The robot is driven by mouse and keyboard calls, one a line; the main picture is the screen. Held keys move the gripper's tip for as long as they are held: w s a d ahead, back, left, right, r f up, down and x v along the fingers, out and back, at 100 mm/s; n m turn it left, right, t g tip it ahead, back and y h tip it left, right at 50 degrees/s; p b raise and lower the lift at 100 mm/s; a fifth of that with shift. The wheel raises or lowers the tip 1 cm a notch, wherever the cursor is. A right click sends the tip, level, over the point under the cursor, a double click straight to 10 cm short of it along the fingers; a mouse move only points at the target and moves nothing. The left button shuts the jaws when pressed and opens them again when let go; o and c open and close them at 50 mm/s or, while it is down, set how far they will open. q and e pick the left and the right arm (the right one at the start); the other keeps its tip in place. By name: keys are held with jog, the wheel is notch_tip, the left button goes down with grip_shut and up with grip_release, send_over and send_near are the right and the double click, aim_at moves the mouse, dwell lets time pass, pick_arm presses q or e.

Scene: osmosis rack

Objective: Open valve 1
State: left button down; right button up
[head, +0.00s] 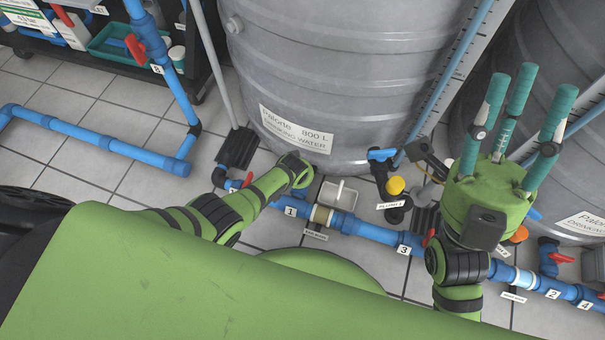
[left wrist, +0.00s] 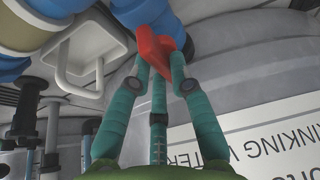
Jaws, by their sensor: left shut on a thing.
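Valve 1 is on the low blue pipe, beside the label "1" (head: 290,211). A bit of red handle (head: 247,180) shows left of that label, partly hidden by my left arm. In the left wrist view the red handle (left wrist: 161,52) sits between the teal fingers of my left gripper (left wrist: 160,68), which is shut on it. The left fingers are hidden in the head view. My right gripper (head: 525,88) is open and empty, its three teal fingers spread and pointing up, in front of the tanks.
A large grey tank (head: 340,70) stands behind the pipe, and a second tank (head: 575,170) is at the right. Other red-handled valves, such as valve 8 (head: 137,48), sit along the blue pipes. A yellow knob (head: 395,186) stands near.

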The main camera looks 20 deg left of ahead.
dwell(0.4)
pick_arm(q)
jog(key=c, duration=1.1)
grip_release()
jog(key=shift+r, duration=0.1)
jog(key=shift+v, duration=5.9)
